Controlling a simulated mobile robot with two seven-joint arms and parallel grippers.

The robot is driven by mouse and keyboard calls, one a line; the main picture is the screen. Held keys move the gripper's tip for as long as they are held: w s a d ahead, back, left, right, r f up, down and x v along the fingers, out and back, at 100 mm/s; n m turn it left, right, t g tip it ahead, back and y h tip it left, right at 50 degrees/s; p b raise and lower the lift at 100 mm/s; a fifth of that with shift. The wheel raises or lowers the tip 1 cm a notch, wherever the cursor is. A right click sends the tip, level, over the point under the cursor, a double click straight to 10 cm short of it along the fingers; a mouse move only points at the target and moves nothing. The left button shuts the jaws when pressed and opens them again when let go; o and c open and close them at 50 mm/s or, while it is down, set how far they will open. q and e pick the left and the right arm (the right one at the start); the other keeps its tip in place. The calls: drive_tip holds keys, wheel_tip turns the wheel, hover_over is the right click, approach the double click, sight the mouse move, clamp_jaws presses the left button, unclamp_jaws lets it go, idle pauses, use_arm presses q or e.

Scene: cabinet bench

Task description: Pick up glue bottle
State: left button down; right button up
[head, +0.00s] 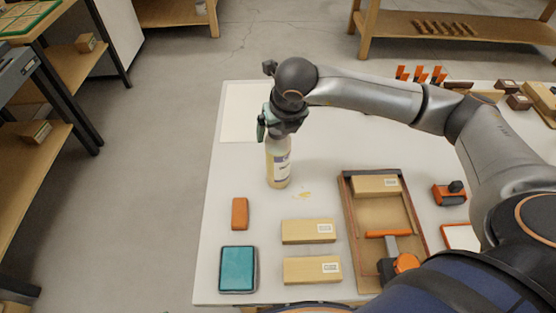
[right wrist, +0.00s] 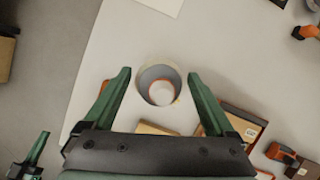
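The glue bottle (head: 279,170) stands upright on the white table in the head view, pale yellowish with a label; its upper part is hidden by my right gripper (head: 274,130). In the right wrist view the bottle (right wrist: 160,92) is seen from above as a round shape. The two green fingers of the right gripper (right wrist: 159,73) are spread on either side of it, with a visible gap at each side. My left gripper is not in the head view; a green finger, apparently its own, shows at the lower left of the right wrist view (right wrist: 35,150).
On the table are an orange block (head: 240,213), a teal-topped box (head: 238,268), two cardboard boxes (head: 308,231) and a wooden tray (head: 352,225) with a box and an orange-handled tool. A white sheet (head: 240,112) lies behind. The table's left edge is close to the bottle.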

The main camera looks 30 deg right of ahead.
clamp_jaws()
drive_tip(key=shift+w+r, duration=0.1)
drive_tip(key=shift+r, duration=0.05)
idle(0.6)
